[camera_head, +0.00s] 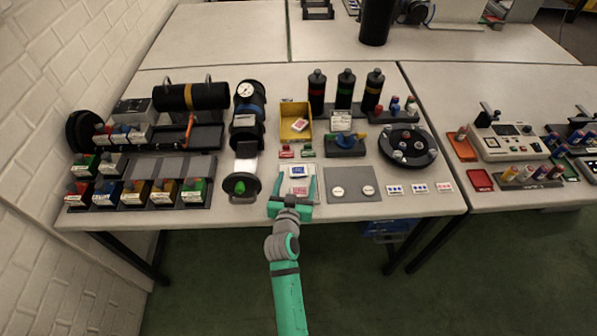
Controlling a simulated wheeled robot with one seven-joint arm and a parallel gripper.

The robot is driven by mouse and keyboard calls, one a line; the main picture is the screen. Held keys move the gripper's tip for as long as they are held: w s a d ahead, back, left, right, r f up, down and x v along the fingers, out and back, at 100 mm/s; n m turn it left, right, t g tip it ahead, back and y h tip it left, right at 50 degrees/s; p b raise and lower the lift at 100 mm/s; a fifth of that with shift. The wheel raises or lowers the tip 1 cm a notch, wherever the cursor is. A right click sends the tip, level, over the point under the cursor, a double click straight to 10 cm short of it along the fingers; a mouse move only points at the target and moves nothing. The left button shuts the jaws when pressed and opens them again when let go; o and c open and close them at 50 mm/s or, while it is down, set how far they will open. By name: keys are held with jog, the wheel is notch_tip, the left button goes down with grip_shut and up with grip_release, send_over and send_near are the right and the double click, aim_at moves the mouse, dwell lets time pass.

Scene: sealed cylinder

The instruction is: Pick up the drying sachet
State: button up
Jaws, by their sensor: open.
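I cannot tell from labels which packet is the drying sachet. A small white packet with a blue label (298,171) lies on a pale tray (287,174) near the table's front edge. A white packet with a pink-red label (299,190) lies just in front of it. Another red-and-white packet (299,125) lies in a yellow bin (294,107) farther back. My gripper (297,180) is green and open, its two fingers at the left and right sides of the pale tray. Nothing shows held between them. Finger height above the tray is hard to judge.
A grey plate with two white discs (352,185) lies right. Three dark bottles (346,90) stand behind. The front right table strip holds flat cards (420,188).

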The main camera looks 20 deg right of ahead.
aim_at(298, 172)
jog(key=shift+x, duration=1.35)
jog(key=c, duration=1.1)
